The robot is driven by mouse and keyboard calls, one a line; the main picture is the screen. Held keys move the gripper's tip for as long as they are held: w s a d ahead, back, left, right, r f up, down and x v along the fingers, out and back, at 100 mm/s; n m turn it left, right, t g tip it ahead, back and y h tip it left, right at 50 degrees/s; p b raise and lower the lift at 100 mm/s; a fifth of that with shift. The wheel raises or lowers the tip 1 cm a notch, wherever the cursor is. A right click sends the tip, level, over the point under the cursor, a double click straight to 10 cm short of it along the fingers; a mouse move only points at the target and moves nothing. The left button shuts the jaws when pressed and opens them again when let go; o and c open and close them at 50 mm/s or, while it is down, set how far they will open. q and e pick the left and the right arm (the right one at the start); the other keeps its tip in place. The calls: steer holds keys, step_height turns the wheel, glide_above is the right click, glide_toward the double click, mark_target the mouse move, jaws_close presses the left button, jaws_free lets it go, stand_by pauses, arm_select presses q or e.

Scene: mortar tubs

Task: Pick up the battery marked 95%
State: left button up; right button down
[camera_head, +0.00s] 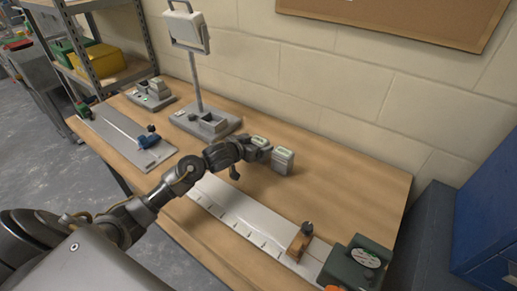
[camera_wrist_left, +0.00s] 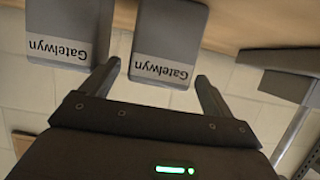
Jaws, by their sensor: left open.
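Two grey batteries stand close together on the wooden table: one (camera_head: 283,160) to the right and one (camera_head: 257,142) just left of it, partly behind my left gripper (camera_head: 246,157). Both have greenish displays on top, too small to read, so I cannot tell which is marked 95%. In the left wrist view two upside-down "Gatelwyn" batteries show, one at the left (camera_wrist_left: 60,38) and one nearer the middle (camera_wrist_left: 165,48). My left gripper (camera_wrist_left: 158,75) is open, its fingers either side of the middle battery's lower picture edge. Contact is not visible. My right gripper is not in view.
A long pale rail (camera_head: 235,208) with a wooden block (camera_head: 299,243) runs in front. A dark green box with a dial (camera_head: 355,263) is at front right. The table right of the batteries is clear.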

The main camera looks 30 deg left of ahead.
arm_select(q)
steer(key=x, duration=0.4)
steer(key=shift+d, duration=0.1)
steer(key=shift+s, duration=0.1)
steer(key=c, duration=1.4)
